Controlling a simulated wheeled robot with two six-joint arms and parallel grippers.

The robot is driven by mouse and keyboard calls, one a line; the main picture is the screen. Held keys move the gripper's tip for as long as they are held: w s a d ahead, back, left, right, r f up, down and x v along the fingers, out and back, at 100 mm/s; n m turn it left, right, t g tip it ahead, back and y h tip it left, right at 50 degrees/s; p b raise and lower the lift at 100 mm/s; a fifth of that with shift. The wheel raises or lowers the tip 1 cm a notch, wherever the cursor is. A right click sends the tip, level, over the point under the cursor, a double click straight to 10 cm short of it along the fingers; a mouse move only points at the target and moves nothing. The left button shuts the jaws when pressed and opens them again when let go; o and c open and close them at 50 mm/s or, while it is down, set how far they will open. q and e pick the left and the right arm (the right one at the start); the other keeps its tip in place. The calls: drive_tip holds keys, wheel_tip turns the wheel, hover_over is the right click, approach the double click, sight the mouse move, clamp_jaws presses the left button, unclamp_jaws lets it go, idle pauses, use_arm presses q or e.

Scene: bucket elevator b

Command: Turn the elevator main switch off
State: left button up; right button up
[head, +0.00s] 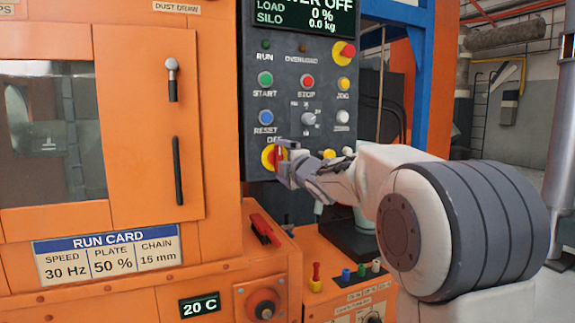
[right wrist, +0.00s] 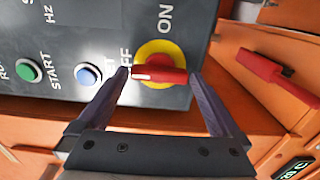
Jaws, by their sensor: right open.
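The main switch (head: 267,158) is a yellow round plate with a red handle, low on the dark control panel. In the right wrist view the red handle (right wrist: 163,75) lies across the yellow plate (right wrist: 155,55), its pale-tipped end toward the partly hidden OFF label; the ON label (right wrist: 166,18) is off to its side. The panel display (head: 303,17) ends in "OFF", with load 0 % and silo 0.0 kg. My right gripper (right wrist: 159,74) is open, its fingertips on either side of the handle, with small gaps showing. My left gripper is out of view.
Start (head: 265,79), stop (head: 307,82) and reset (head: 266,117) buttons and a selector knob (head: 308,118) sit above the switch. Below is an orange housing with a red lever (head: 264,229). An orange cabinet door (head: 150,110) stands to the left.

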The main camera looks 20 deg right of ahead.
drive_tip(key=s, duration=0.9)
drive_tip(key=shift+s+d+p, duration=0.15)
drive_tip(key=shift+s+p, duration=0.05)
drive_tip(key=shift+p, duration=0.1)
drive_tip(key=s+a+f+m+g, duration=0.35)
drive_tip(key=a+f, duration=0.25)
drive_tip(key=f, duration=0.2)
drive_tip(key=s+a+f+m+g+y, duration=0.1)
drive_tip(key=s+a+f+m+g, duration=0.15)
drive_tip(key=s+a+f, duration=0.35)
drive_tip(key=s+a+f+m+g, duration=0.2)
drive_tip(key=s+a+f+g, duration=0.25)
drive_tip(key=f, duration=0.45)
drive_tip(key=s+a+f+m+g, duration=0.2)
drive_tip(key=s+f+g, duration=0.2)
drive_tip(key=s, duration=0.7)
drive_tip(key=s+a+f+m+g, duration=0.1)
drive_tip(key=s+a+f+g, duration=0.3)
drive_tip(key=s, duration=0.8)
wheel_tip(320, 180, up, 30)
drive_tip(key=w+d+p, duration=0.1)
drive_tip(key=p, duration=3)
drive_tip(key=shift+d+h, duration=0.25)
drive_tip(key=shift+h, duration=0.05)
